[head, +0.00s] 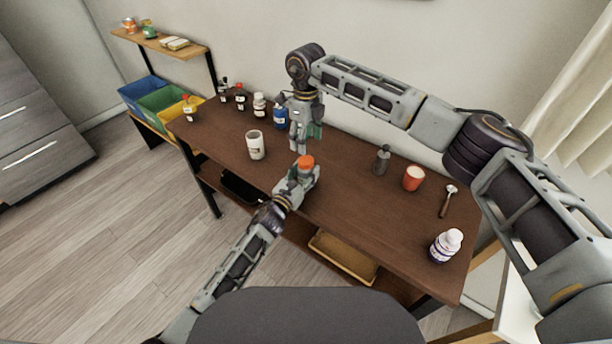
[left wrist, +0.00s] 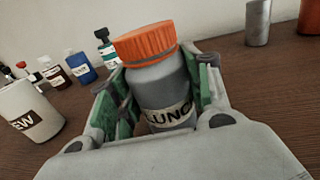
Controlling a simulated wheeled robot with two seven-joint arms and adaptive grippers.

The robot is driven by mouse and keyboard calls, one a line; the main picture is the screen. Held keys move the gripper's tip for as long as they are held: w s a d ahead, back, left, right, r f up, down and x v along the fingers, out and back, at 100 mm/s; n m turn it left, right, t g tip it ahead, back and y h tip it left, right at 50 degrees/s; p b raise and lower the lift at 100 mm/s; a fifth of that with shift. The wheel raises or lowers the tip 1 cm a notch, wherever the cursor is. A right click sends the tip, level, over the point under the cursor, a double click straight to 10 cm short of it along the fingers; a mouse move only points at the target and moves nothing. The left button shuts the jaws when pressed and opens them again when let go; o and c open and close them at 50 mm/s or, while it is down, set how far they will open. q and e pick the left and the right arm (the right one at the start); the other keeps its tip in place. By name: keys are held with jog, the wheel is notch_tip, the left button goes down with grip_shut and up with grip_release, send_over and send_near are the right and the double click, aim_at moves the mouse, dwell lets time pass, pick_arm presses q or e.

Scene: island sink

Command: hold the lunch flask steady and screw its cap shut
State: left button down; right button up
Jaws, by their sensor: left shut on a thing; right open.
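The lunch flask is a grey bottle (left wrist: 160,93) with a label reading "LUNC", seen close up in the left wrist view. Its orange cap (head: 306,161) sits on top; in the left wrist view the cap (left wrist: 145,44) looks slightly tilted, with a thin grey band below it. I cannot tell how tightly it is on. My left gripper (head: 302,177) is shut around the flask's body, with green-lined fingers on both sides. My right gripper (head: 299,143) points down, open and empty, above the table behind the flask and slightly left of it. The flask's lower part is hidden by the left gripper.
Several small bottles, including a blue one (head: 281,117), stand at the back left.

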aim_at(306, 160)
jog(key=shift+n, duration=0.3)
jog(key=shift+n, duration=1.8)
jog(key=shift+f, duration=0.1)
jog(key=shift+f, duration=3.9)
jog(key=c, duration=1)
jog(key=shift+c, duration=0.2)
jog(key=shift+m, duration=0.3)
